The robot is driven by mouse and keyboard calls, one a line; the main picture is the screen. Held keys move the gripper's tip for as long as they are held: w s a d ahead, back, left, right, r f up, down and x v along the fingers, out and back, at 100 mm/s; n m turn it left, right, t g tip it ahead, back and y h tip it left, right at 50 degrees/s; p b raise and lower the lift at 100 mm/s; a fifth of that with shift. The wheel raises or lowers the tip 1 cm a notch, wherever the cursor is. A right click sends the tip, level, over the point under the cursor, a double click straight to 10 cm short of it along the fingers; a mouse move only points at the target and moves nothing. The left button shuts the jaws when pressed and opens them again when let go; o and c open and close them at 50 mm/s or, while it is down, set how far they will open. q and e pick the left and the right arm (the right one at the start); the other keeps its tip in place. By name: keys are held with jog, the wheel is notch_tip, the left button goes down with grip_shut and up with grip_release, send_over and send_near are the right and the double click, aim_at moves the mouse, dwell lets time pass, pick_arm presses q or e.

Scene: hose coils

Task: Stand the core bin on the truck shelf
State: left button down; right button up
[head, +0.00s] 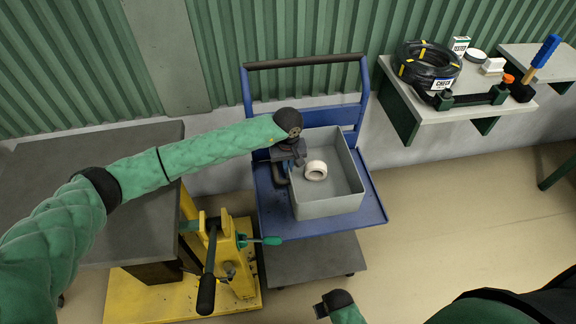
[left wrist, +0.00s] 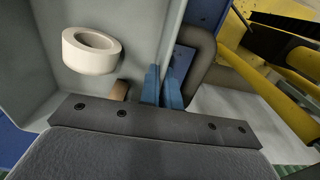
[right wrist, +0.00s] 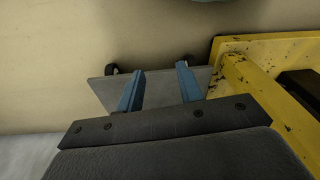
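The core bin (head: 329,206) is a grey open-topped box at the blue top shelf (head: 372,205) of the truck. It looks upright; I cannot tell whether its base fully rests there. A white ring-shaped core (head: 316,170) lies inside, also seen in the left wrist view (left wrist: 90,52). My left gripper (head: 287,172) is at the bin's left wall. In the left wrist view its blue fingers (left wrist: 163,88) are close together, one on each side of that wall. My right gripper (right wrist: 158,88) is open and empty, low at the front, above the floor.
The truck has a dark lower shelf (head: 310,262) and a black push handle (head: 305,62). A yellow stand (head: 232,262) with levers is close on the left. A wall table (head: 470,105) at right holds a black hose coil (head: 428,68).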

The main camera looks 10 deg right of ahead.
pick_arm(q)
jog(key=shift+f+b, duration=0.3)
jog(key=shift+b, duration=0.15)
jog(key=shift+f, duration=0.2)
jog(key=shift+f+b, duration=0.3)
jog(key=shift+b, duration=0.2)
jog(key=shift+f+b, duration=0.3)
jog(key=shift+f, duration=0.25)
jog(key=shift+f+b, duration=0.35)
jog(key=shift+b, duration=0.25)
jog(key=shift+f+b, duration=0.35)
jog(key=shift+f, duration=0.05)
jog(key=shift+f+b, duration=0.4)
jog(key=shift+f, duration=0.05)
jog(key=shift+f+b, duration=0.25)
jog(key=shift+b, duration=0.05)
pick_arm(e)
notch_tip(320, 180, up, 24)
jog(key=w+a, duration=0.1)
jog(key=shift+w+a+r+y, duration=0.2)
jog(key=shift+w+a+y, duration=0.05)
jog(key=shift+a+y, duration=0.05)
